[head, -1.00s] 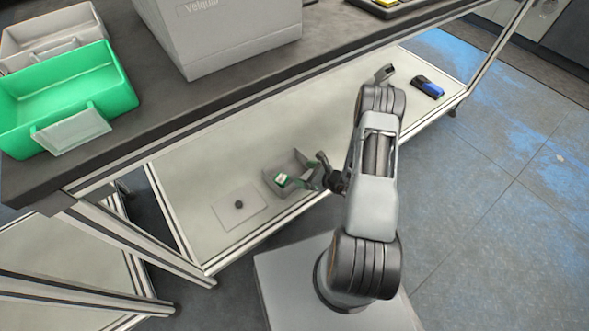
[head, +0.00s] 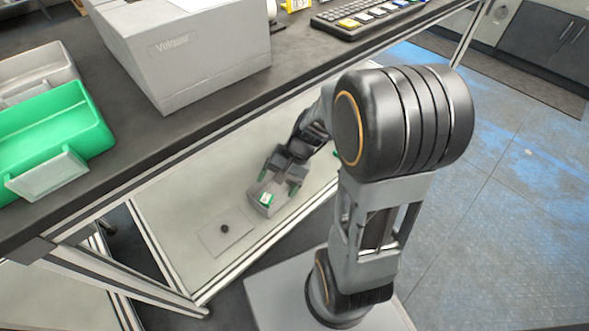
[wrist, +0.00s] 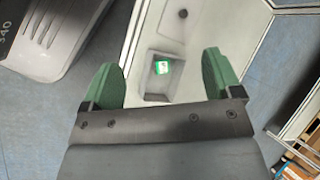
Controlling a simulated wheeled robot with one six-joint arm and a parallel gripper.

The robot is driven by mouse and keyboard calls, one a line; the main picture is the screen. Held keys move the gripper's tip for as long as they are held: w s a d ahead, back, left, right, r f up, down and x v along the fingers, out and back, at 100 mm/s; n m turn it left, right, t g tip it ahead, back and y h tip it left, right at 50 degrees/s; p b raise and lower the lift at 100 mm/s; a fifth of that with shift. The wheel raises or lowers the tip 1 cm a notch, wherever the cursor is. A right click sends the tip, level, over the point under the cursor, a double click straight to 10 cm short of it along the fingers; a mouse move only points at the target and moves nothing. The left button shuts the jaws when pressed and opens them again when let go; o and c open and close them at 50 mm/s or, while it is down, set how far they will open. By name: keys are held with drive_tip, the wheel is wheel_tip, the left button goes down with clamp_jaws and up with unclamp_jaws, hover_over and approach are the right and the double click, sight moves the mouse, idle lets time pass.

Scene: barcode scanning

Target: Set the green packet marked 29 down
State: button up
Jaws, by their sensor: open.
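The green packet (head: 265,199) with a white label lies in a small grey tray (head: 280,202) on the lower shelf. In the wrist view the packet (wrist: 162,67) rests inside the tray (wrist: 153,88), apart from both fingers. Its number is too small to read. My gripper (head: 280,183) is open and empty above the tray. The wrist view shows its green fingers (wrist: 159,60) spread to either side of the tray.
A light square plate with a dark round spot (head: 225,229) lies beside the tray. The dark upper table (head: 215,112) overhangs the shelf. It carries a green bin (head: 60,125), a large grey box (head: 185,50) and a keypad (head: 365,18).

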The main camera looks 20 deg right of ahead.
drive_tip(key=s+d+r+n+t+h, duration=0.3)
drive_tip(key=s+r+n+h, duration=0.1)
drive_tip(key=r+n+h, duration=0.2)
drive_tip(key=shift+r+n+h, duration=0.3)
drive_tip(key=shift+r+n, duration=0.3)
drive_tip(key=shift+r, duration=0.7)
drive_tip(key=shift+s, duration=0.1)
drive_tip(key=s+d+r+m+g+h+p, duration=0.1)
drive_tip(key=d+r+p, duration=0.1)
drive_tip(key=r+p, duration=1.1)
drive_tip(key=s+d+r+m+p, duration=0.1)
drive_tip(key=d+r+m+p, duration=0.1)
drive_tip(key=r+p, duration=1)
drive_tip(key=w+a+r+n+t+y+p, duration=0.1)
drive_tip(key=a+r+n+t+p, duration=0.1)
drive_tip(key=r+p, duration=0.5)
wheel_tip(320, 180, up, 2)
drive_tip(key=shift+w+a+r+n, duration=0.1)
drive_tip(key=shift+w+a+n, duration=0.4)
drive_tip(key=shift+a, duration=0.7)
